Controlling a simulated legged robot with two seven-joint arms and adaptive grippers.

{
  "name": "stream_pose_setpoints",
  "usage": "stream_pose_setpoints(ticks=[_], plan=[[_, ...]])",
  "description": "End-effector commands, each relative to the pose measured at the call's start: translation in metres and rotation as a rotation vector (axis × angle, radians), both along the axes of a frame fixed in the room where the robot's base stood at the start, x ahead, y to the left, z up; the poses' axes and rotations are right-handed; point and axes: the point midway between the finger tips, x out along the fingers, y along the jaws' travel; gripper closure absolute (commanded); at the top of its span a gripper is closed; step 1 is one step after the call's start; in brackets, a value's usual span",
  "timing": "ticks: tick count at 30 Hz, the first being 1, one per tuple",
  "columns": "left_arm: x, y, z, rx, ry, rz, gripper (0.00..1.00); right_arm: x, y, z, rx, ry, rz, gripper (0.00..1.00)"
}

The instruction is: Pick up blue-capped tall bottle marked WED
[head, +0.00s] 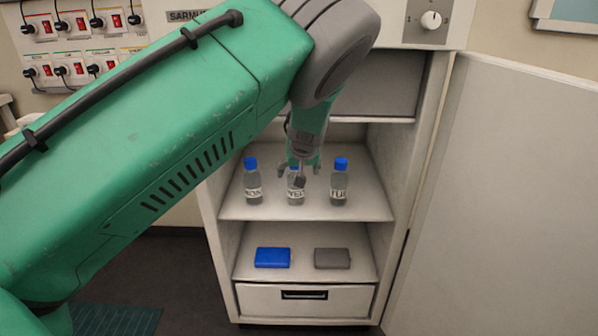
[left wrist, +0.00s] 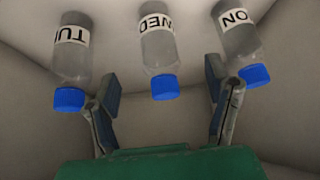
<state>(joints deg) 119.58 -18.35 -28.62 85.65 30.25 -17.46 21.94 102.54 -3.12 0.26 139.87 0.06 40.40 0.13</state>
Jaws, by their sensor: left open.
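The blue-capped bottle marked WED (head: 296,190) stands upright on the upper open shelf, in the middle of a row of three. My left gripper (head: 300,172) is in front of it and partly hides its cap and label. In the left wrist view the WED bottle (left wrist: 157,45) appears upside down, between the lines of the two spread fingers. My right gripper is not in view.
A bottle whose label reads partly MON (head: 253,186) stands left of it, and one marked TUE (head: 339,187) stands right. Both are close to the finger tips. Blue (head: 272,258) and grey (head: 332,259) boxes lie on the shelf below. An open cabinet door (head: 500,200) stands at right.

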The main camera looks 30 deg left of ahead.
Motion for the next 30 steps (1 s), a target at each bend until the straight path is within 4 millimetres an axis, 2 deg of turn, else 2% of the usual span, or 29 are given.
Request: stream_pose_setpoints(ticks=[1,3,18,27,28,30], plan=[[0.005,0.0,0.006,-0.008,-0.007,0.005,0.28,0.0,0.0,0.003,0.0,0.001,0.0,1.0],[0.011,0.003,0.004,-0.014,-0.012,0.011,0.28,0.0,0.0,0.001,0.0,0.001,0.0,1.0],[0.04,0.025,-0.048,-0.013,-0.01,0.009,0.28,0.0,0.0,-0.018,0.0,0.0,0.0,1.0],[0.042,0.028,-0.05,-0.014,-0.011,0.009,0.28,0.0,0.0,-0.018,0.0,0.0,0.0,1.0],[0.043,0.028,-0.05,-0.014,-0.011,0.009,0.35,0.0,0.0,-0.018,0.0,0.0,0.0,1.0],[0.043,0.028,-0.051,-0.014,-0.011,0.009,0.6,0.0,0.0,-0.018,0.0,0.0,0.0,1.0]])
